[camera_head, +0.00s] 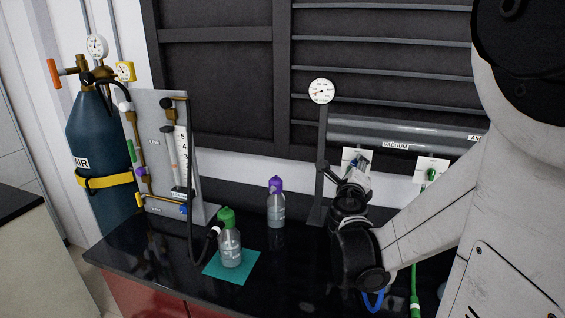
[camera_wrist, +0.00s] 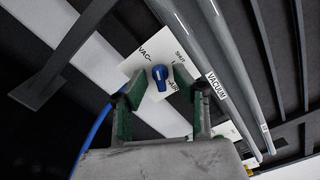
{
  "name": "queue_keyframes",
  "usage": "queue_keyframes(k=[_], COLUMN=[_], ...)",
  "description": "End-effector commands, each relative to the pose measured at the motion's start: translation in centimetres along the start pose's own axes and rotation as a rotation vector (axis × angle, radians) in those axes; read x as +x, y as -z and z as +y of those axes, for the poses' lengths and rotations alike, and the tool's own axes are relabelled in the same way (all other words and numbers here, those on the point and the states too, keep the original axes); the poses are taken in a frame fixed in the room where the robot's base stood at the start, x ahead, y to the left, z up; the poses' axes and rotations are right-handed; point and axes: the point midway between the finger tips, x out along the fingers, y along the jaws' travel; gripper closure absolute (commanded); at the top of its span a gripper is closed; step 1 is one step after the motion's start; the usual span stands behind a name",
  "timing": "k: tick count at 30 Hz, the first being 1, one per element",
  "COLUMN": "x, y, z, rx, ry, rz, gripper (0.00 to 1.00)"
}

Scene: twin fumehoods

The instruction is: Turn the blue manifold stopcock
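A blue stopcock (camera_wrist: 159,76) sits on a white plate (camera_wrist: 140,64) lettered "VAC" and "SHUT" in the wrist view. My gripper (camera_wrist: 161,98) is open, its green-padded fingers spread left and right just below the stopcock in the picture.
A grey pipe labelled VACUUM (camera_wrist: 225,100) runs beside the plate. A second plate with a green stopcock (camera_head: 431,174) is to the right. A green-capped bottle (camera_head: 230,248) and a purple-capped bottle (camera_head: 276,209) stand left on the black bench (camera_head: 165,270).

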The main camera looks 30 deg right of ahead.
Motion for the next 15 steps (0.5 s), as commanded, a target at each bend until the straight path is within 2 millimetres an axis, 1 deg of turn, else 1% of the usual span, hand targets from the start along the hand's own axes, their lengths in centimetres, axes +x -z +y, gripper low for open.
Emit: queue_keyframes(k=[3,10,11,15], x=[0.38,0.42,0.42,0.41], y=[0.04,0.02,0.02,0.02], z=[-0.01,0.00,0.00,0.00], rx=[0.000,0.000,0.000,0.000], ry=[0.000,0.000,0.000,0.000], rz=[0.001,0.000,0.000,0.000], gripper=[0.72,0.72,0.74,0.92])
